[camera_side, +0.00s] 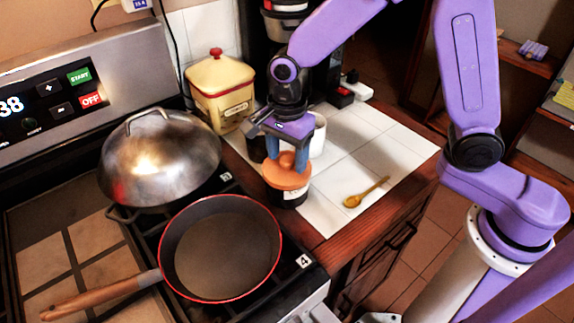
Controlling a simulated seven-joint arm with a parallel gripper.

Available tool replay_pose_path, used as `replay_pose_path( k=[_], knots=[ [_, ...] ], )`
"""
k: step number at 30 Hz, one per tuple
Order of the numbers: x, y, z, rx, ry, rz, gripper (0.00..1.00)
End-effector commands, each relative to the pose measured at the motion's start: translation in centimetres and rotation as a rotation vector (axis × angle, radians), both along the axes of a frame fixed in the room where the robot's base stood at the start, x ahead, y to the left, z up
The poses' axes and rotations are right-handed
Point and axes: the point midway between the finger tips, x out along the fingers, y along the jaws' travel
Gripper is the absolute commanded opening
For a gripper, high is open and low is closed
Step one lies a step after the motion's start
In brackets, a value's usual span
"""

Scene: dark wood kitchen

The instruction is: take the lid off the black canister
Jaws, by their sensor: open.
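The black canister (288,197) stands upright on the white tiled counter, right of the stove. Its orange-brown lid (287,178), with a round knob on top, sits on it. My gripper (287,163) points down right above the lid. Its blue fingers are open, one on each side of the knob. I cannot tell whether they touch it. The canister's upper part is covered by the lid.
A pan (225,250) and a domed metal lid (158,155) are on the stove at left. A yellow canister (220,92) and a white mug (318,135) stand behind. A wooden spoon (366,192) lies at right, with clear tiles around it.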

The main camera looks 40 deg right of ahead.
Motion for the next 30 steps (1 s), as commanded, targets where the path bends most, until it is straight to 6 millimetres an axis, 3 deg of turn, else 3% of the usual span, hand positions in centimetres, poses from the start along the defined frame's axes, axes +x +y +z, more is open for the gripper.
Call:
replay_pose_path(
  k=[2,7,20,27,30],
  knots=[
    [0.0,0.0,0.0,0.0,0.0,0.0,0.59],
    [0.0,0.0,0.0,0.0,0.0,0.0,0.04],
    [0.0,0.0,0.6,0.0,0.0,0.001,0.03],
    [0.1,0.1,3.4,0.003,-0.004,0.0,0.03],
    [-1.0,-0.4,4.6,0.002,-0.004,0.001,0.03]
  ],
)
